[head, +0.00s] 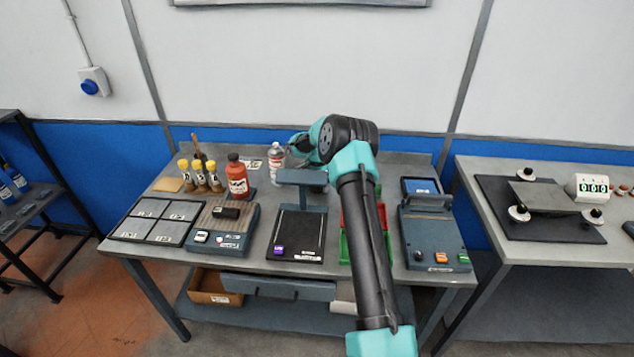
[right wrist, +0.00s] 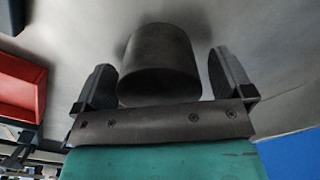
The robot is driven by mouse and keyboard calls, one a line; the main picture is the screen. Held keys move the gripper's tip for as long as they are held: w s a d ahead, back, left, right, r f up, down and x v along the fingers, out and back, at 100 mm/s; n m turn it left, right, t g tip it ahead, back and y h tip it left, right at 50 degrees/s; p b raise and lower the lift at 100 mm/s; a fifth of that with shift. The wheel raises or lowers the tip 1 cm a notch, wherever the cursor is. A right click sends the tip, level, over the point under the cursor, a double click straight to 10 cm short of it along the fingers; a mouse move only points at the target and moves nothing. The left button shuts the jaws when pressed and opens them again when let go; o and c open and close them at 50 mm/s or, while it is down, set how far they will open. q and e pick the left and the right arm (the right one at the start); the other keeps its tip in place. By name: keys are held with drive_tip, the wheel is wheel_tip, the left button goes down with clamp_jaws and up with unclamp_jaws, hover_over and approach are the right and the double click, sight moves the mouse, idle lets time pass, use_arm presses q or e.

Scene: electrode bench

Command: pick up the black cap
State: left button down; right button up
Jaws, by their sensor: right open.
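The black cap (right wrist: 159,62) is a short dark cylinder in the right wrist view. It stands on a grey surface, between the two fingers of my right gripper (right wrist: 160,72). The fingers are open with a visible gap on each side of the cap. My left gripper is not in view.
A white bottle (head: 276,160) stands close to my wrist, left of it. A red bottle (head: 237,176) and several yellow-capped bottles are farther left. A stand (head: 300,177), red and green bins (head: 349,250) and a grey device (head: 432,238) lie around my forearm.

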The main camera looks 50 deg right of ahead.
drive_tip(key=c, duration=1)
drive_tip(key=shift+r, duration=0.1)
wheel_tip(320, 180, up, 10)
drive_tip(key=shift+f, duration=0.1)
idle(0.5)
